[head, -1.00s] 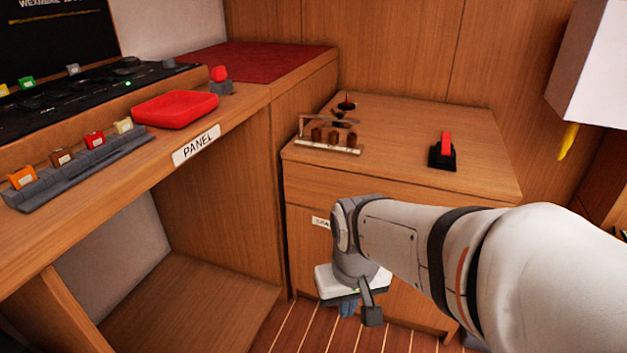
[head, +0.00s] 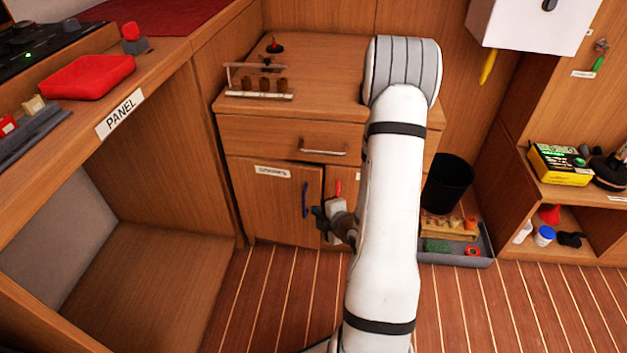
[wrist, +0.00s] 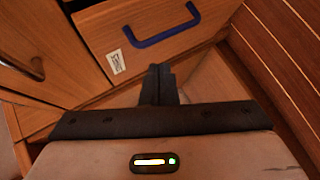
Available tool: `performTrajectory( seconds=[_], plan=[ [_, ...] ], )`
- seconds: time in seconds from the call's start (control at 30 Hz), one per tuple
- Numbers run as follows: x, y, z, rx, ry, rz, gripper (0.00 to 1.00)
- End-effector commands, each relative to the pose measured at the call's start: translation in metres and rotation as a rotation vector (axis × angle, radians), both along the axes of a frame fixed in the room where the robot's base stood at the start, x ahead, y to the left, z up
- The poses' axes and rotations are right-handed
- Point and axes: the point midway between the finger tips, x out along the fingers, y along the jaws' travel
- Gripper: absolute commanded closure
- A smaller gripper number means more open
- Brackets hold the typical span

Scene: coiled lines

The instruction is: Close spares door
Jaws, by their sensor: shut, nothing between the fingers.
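The spares door (head: 265,205) is the left door of the low wooden cabinet, with a white label (head: 272,171) and a blue handle (head: 305,200). It looks nearly flush in the head view; I cannot tell whether a small gap remains. In the wrist view, the door (wrist: 205,50) with its blue handle (wrist: 165,25) and label (wrist: 116,62) lies beyond my fingers. My gripper (head: 320,222) is shut and empty, low in front of the cabinet, just right of the blue handle. The fingers (wrist: 160,72) are together. Contact with the door cannot be told.
A drawer with a metal handle (head: 323,149) is above the door. A red handle (head: 338,188) is on the neighbouring door, partly hidden by my arm. The panel desk (head: 150,110) stands left. A grey tray (head: 455,260) and a black bin (head: 447,183) stand right. Floor in front is clear.

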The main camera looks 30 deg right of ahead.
Motion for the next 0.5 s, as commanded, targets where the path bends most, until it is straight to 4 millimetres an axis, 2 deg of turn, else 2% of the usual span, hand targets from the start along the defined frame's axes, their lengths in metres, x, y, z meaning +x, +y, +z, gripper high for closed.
performTrajectory(
  seconds=[0.07,0.3,0.5],
  plan=[
    [-0.011,-0.002,-0.004,-0.02,-0.11,0.036,1.0],
    [-0.038,-0.009,0.009,-0.096,-0.408,0.036,1.0],
    [-0.047,-0.013,0.015,-0.126,-0.499,0.011,1.0]
  ],
)
